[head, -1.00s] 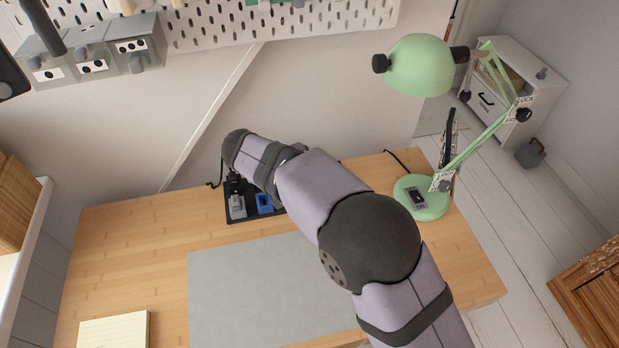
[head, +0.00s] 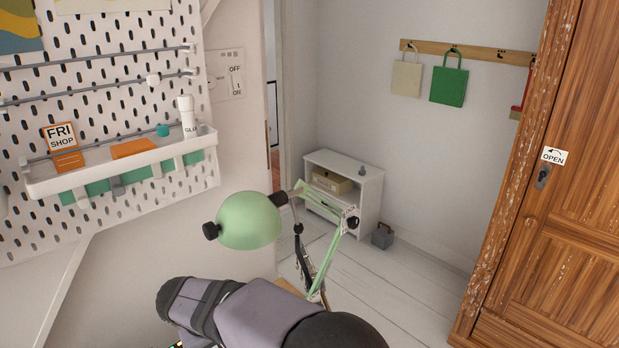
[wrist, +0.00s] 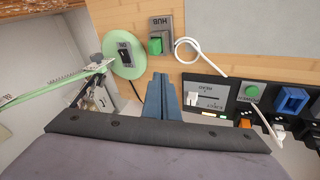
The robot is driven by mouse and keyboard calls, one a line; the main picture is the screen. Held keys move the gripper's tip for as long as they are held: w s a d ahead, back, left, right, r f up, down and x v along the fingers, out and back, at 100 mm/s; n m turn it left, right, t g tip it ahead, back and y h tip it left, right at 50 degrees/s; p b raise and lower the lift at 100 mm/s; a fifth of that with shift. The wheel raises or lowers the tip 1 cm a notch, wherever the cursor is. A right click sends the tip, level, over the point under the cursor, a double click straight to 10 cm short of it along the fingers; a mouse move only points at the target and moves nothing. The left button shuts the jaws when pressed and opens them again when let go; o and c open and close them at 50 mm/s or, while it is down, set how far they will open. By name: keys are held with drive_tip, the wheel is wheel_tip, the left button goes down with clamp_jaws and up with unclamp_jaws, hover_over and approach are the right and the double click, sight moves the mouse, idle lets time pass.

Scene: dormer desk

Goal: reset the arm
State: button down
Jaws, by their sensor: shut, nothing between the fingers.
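My gripper (wrist: 160,80) shows in the wrist view as two blue-grey fingers pressed together, shut and empty. The fingers are over the back part of the wooden desk (wrist: 145,12), beside a grey hub (wrist: 159,28) with a green block on it. I cannot tell how high above the desk they are. In the head view only purple and black links of my arm show along the bottom edge; my gripper is out of sight there.
A green lamp (head: 248,221) stands close to my arm; its round base (wrist: 112,48) is left of my fingers in the wrist view. Right of them lie a white cable (wrist: 188,44) and a black dock (wrist: 235,98). A shelf (head: 120,168) hangs on the pegboard.

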drive_tip(key=s+d+r+m+g+p, duration=0.1)
drive_tip(key=s+d+g+p, duration=0.1)
drive_tip(key=d, duration=0.7)
drive_tip(key=s+d+r+m+g+p, duration=0.1)
drive_tip(key=d+r, duration=0.1)
drive_tip(key=d, duration=0.7)
drive_tip(key=s+d+m+g+y+p, duration=0.1)
drive_tip(key=s+d+m+p, duration=0.3)
drive_tip(key=s+d, duration=0.8)
drive_tip(key=shift+s+d+r+g+y, duration=0.2)
drive_tip(key=shift+s+g+y, duration=0.2)
drive_tip(key=shift+s+y, duration=0.25)
